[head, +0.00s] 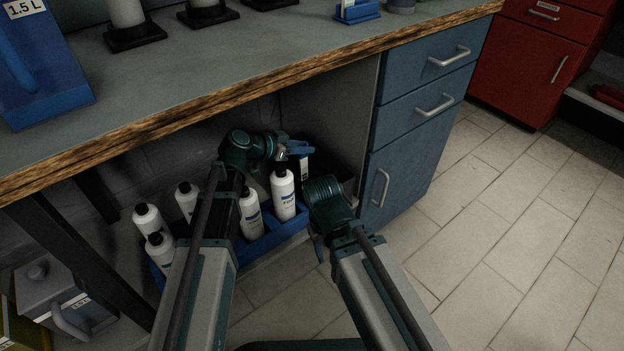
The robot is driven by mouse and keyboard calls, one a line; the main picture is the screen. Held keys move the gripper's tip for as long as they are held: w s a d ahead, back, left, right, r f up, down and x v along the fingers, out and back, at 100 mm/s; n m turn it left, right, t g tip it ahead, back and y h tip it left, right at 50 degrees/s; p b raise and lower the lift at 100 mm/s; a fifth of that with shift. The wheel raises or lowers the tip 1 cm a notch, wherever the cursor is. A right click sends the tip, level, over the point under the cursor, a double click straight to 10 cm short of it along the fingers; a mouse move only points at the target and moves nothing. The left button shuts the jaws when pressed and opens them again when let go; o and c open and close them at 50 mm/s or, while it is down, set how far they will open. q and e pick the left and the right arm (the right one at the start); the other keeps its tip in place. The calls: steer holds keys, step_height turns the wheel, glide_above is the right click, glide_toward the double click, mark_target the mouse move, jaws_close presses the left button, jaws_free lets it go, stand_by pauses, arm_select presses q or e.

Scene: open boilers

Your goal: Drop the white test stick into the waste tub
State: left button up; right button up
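I cannot make out the white test stick for certain. A small blue holder (357,11) with white upright pieces stands at the back edge of the bench, cut by the top of the view. No tub marked as waste can be told apart. My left gripper (284,150) is under the bench, above a white bottle (283,192) with a black cap. Its fingers are small and dark, and whether they are open cannot be seen.
A blue 1.5 L jug (45,65) stands on the bench at left. A grey lidded container (60,295) is low left. Tiled floor is clear at right.

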arm_select(q)
steer(key=o, duration=0.4)
steer(key=shift+o, duration=0.2)
steer(key=p+v, duration=0.6)
steer(key=v, duration=0.7)
steer(key=shift+s+a+p, duration=0.2)
steer(key=shift+a+p, duration=0.15)
steer(key=shift+r, duration=0.15)
